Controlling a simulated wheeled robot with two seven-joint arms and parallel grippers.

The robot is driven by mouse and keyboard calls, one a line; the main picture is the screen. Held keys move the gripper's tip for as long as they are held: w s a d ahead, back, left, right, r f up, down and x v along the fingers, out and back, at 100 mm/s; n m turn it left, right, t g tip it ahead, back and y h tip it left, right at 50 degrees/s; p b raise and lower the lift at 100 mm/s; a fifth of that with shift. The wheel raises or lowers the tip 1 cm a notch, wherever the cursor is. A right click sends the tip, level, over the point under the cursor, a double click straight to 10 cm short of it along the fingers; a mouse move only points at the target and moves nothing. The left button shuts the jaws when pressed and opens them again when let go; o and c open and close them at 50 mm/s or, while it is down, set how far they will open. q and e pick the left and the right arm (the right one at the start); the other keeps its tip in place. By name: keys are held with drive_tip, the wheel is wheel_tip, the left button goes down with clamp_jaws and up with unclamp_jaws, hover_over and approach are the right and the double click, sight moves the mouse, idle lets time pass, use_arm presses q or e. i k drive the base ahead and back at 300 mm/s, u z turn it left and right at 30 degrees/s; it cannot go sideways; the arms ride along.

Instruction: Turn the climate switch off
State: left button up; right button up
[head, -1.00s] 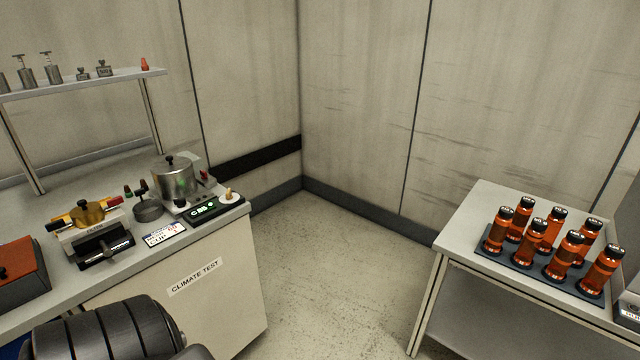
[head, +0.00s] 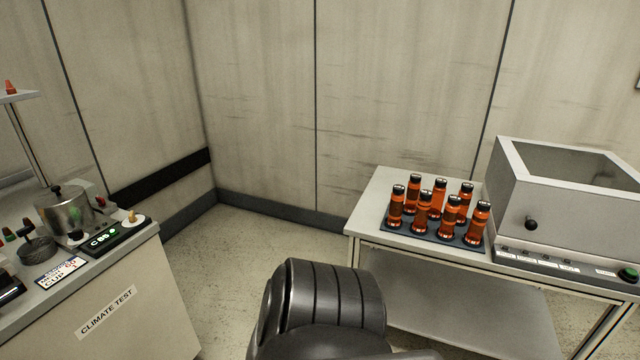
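The bench labelled "CLIMATE TEST" (head: 107,311) stands at the left of the head view. On its right end is a dark control panel with a lit green display (head: 103,240). A small tan-tipped switch (head: 132,216) on a round white base sits at the panel's right end; its exact setting is too small to tell. A metal pot (head: 64,212) stands behind the panel, with a red-topped part (head: 101,202) beside it. A dark, ribbed part of my arm shows at the bottom centre, well apart from the bench. Neither gripper is in view.
A table (head: 366,222) at the right holds a dark tray (head: 392,229) of several orange bottles (head: 451,214). A grey box with a window (head: 535,195) and a green button (head: 627,274) stands beside them. Open floor (head: 235,270) lies between bench and table.

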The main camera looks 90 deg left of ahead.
sight(132, 218)
drive_tip(key=z, duration=0.05)
drive_tip(key=k, duration=1.2)
drive_tip(key=u, duration=2.1)
